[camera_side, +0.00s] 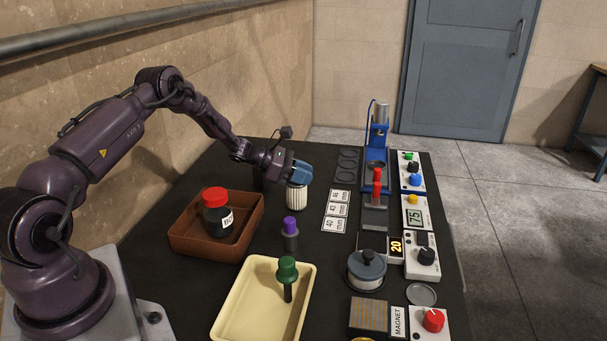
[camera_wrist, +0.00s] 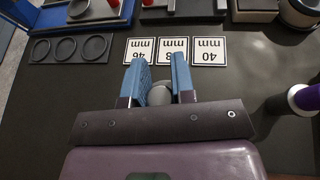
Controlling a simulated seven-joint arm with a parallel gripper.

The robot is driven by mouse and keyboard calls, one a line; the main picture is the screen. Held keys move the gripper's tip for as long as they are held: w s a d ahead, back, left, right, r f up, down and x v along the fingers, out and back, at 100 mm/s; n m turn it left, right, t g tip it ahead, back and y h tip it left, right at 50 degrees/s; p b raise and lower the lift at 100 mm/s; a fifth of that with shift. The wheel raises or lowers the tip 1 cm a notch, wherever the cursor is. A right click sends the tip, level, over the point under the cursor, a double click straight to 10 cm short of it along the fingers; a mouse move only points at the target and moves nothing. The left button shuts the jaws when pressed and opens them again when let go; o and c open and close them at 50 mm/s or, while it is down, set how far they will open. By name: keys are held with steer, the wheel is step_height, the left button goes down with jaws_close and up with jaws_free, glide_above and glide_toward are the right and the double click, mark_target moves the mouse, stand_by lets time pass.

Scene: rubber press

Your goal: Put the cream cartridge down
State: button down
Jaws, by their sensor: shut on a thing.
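The cream cartridge (camera_side: 297,198) is a ribbed, upright cylinder at the back middle of the dark table in the side view. My gripper (camera_side: 299,178) has blue fingers and is shut on its top. In the wrist view the cartridge (camera_wrist: 160,94) shows as a pale rounded shape between the blue fingers of my gripper (camera_wrist: 160,68), partly hidden by them. I cannot tell whether its base touches the table.
Number cards (camera_side: 336,210) marked in mm lie right of the cartridge. A dark plate with three rings (camera_side: 347,166) is behind them. A purple-topped tool (camera_side: 290,232) stands in front. A brown tray (camera_side: 182,240) holds a red-capped bottle (camera_side: 217,215).

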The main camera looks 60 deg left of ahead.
steer(key=shift+f, duration=0.1)
steer(key=c, duration=1)
jaws_free()
steer(key=shift+o, duration=0.2)
